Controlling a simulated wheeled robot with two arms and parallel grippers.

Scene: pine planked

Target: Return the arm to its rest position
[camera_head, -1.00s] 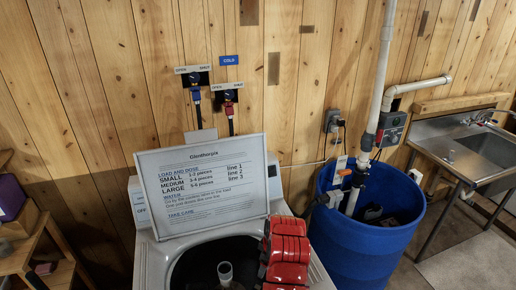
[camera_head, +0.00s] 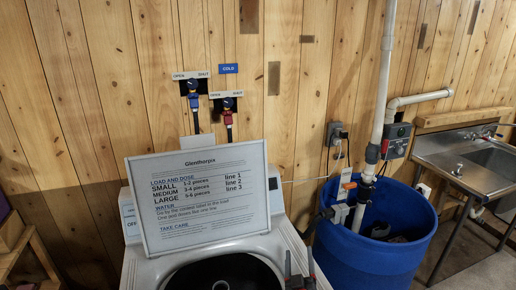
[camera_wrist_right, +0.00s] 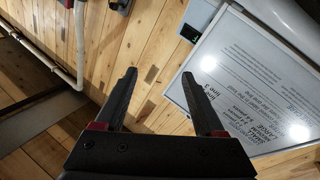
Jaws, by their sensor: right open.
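My right gripper (camera_head: 299,268) shows at the bottom of the head view, in front of the right side of the white washing machine (camera_head: 283,246). Its two dark fingers point up and stand apart. In the right wrist view the gripper (camera_wrist_right: 168,95) is open, with nothing between its fingers. The washer's open lid bears a printed sign (camera_head: 200,195), which also shows at the right of the wrist view (camera_wrist_right: 250,85). My left gripper is not in view.
A blue barrel (camera_head: 365,250) with a white pipe (camera_head: 384,80) stands right of the washer. A metal sink (camera_head: 470,165) is at the far right. Two taps (camera_head: 193,92) are on the plank wall. A wooden shelf (camera_head: 30,255) is at the lower left.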

